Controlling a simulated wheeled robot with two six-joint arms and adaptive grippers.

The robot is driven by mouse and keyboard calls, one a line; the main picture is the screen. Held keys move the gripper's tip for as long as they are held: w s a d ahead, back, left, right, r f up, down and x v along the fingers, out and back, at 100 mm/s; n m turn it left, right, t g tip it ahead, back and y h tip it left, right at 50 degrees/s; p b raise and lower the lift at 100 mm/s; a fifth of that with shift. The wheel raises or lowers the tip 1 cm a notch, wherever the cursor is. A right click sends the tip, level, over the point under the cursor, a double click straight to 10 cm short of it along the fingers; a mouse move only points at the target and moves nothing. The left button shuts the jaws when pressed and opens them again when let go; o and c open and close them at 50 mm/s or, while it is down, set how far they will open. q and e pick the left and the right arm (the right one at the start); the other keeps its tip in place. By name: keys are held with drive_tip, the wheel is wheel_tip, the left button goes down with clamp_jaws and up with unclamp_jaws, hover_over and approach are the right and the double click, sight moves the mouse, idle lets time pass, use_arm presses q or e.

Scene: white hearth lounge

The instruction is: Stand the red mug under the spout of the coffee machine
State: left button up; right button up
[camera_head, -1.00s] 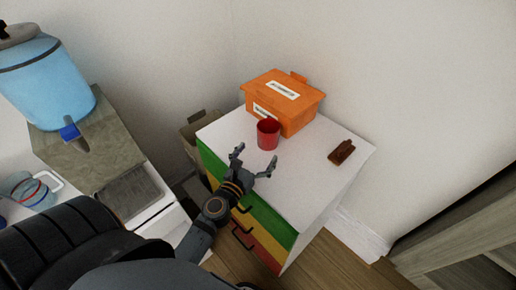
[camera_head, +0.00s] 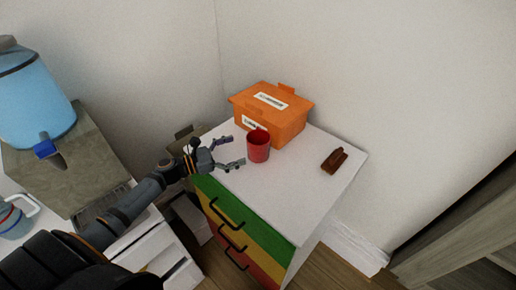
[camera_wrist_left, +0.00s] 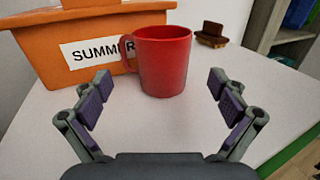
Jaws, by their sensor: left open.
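The red mug (camera_head: 258,149) stands upright on the white top of a drawer cabinet (camera_head: 290,200), close in front of an orange box. In the left wrist view the mug (camera_wrist_left: 164,62) is straight ahead between the fingers, with its handle on the left. My left gripper (camera_head: 238,152) is open and empty, just left of the mug and apart from it; its fingers (camera_wrist_left: 159,98) also show in the left wrist view. My right gripper is not in view.
The orange box (camera_head: 272,112), labelled "SUMMER" in the wrist view, sits behind the mug. A small brown object (camera_head: 334,160) lies to the right. A cup (camera_head: 14,220) stands on the left counter.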

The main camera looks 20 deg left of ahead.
sight(248, 146)
use_arm(q)
drive_tip(key=x, duration=0.3)
drive_tip(key=shift+w+d+f, duration=0.1)
drive_tip(key=shift+w+d, duration=0.05)
drive_tip(key=shift+w+d+p, duration=0.2)
drive_tip(key=shift+d+p, duration=0.05)
drive_tip(key=shift+p, duration=0.05)
drive_tip(key=x, duration=0.2)
drive_tip(key=p+x, duration=0.1)
drive_tip(key=x, duration=0.1)
drive_tip(key=shift+w+d+f, duration=0.1)
drive_tip(key=shift+d+f, duration=0.15)
drive_tip(key=shift+a, duration=0.1)
drive_tip(key=shift+c, duration=1.2)
drive_tip(key=c, duration=1.4)
